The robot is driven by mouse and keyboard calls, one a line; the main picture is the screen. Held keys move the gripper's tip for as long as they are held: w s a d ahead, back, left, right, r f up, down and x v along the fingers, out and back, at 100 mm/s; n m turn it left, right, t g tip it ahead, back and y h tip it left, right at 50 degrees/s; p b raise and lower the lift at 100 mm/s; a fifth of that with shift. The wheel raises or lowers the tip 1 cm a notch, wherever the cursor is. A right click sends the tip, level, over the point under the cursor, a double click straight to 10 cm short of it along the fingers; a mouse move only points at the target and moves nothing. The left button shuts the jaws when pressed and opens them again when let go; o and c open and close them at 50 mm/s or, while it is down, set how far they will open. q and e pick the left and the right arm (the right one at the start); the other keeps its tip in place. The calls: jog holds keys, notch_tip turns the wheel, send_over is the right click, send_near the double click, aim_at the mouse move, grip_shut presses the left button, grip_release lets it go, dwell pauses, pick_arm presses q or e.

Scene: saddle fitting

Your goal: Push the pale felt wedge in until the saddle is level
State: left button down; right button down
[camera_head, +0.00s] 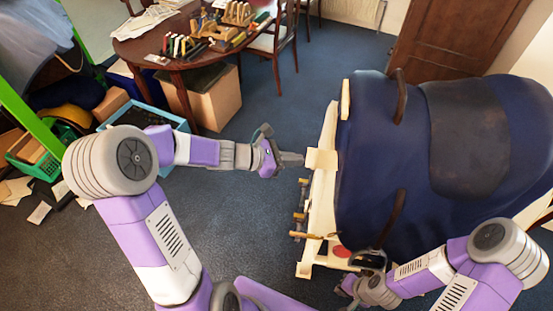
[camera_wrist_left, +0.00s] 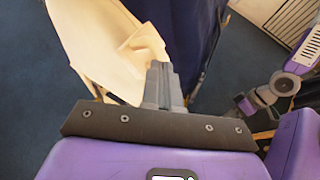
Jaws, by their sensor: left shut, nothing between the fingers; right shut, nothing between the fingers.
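The saddle (camera_head: 390,150) is a large dark blue padded body with a dark grey patch on top, at the right of the head view. Its blue side also shows in the left wrist view (camera_wrist_left: 190,30). I cannot tell whether it is level. A pale block that looks like the felt wedge (camera_head: 322,160) sticks out at its left edge; it shows in the left wrist view (camera_wrist_left: 148,42). My left gripper (camera_head: 298,159) is shut and empty, its tips at or very near the block's outer end; contact is unclear. My right gripper (camera_head: 345,289) is shut and empty near the front edge.
A pale frame (camera_head: 313,220) with several wooden pegs runs along the saddle's left side. A round wooden table (camera_head: 150,45) with tools stands at the back, a cardboard box (camera_head: 212,98) beneath it. A blue crate (camera_head: 117,113) is at left. Carpet between is clear.

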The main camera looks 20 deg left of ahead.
pick_arm(q)
jog(key=shift+x, duration=1.4)
